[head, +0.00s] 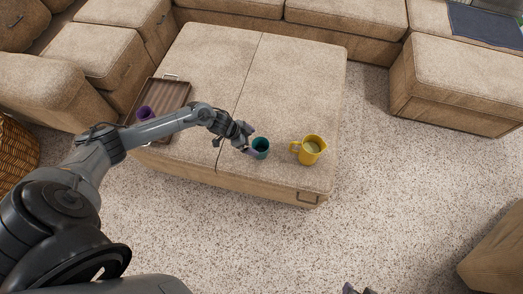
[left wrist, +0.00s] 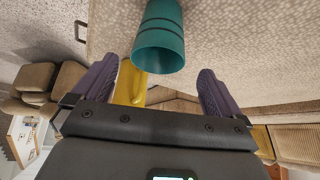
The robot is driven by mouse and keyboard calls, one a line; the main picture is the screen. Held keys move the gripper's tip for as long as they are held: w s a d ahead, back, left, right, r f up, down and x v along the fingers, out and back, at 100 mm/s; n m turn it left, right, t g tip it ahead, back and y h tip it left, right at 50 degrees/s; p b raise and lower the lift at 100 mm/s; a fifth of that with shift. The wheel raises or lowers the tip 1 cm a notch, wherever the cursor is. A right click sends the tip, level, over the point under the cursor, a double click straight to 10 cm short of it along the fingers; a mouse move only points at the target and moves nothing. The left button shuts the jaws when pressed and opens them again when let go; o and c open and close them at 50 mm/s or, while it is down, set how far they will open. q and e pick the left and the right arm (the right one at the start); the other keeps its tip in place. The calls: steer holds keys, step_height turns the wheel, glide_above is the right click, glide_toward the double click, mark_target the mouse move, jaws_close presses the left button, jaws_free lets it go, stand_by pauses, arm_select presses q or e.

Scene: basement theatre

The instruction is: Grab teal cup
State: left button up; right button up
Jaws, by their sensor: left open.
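The teal cup (head: 262,149) stands upright on the large beige ottoman (head: 290,75), close to its front edge. In the left wrist view, the teal cup (left wrist: 160,38) appears upside down, just ahead of the gap between the purple fingers. My left gripper (head: 246,141) is open and empty, at the left side of the cup. In the left wrist view, its fingers (left wrist: 158,68) are spread wide. Whether a finger touches the cup I cannot tell. Dark tips at the bottom edge of the head view look like my right gripper (head: 358,290), mostly out of frame.
A yellow pitcher (head: 312,150) stands right of the cup, and shows behind it in the left wrist view (left wrist: 130,84). A wooden tray (head: 172,93) and a purple cup (head: 145,113) are at the ottoman's left. Sofa sections surround the back and left. The ottoman's middle is clear.

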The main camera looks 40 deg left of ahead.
mark_target(263, 147)
arm_select(q)
steer(key=b+x, duration=0.2)
steer(key=x, duration=0.6)
steer(key=shift+w+d+f, duration=0.15)
steer(key=shift+d+f, duration=0.05)
steer(key=shift+d, duration=0.05)
steer(key=shift+c, duration=0.6)
steer(key=c, duration=0.8)
steer(key=shift+r, duration=0.15)
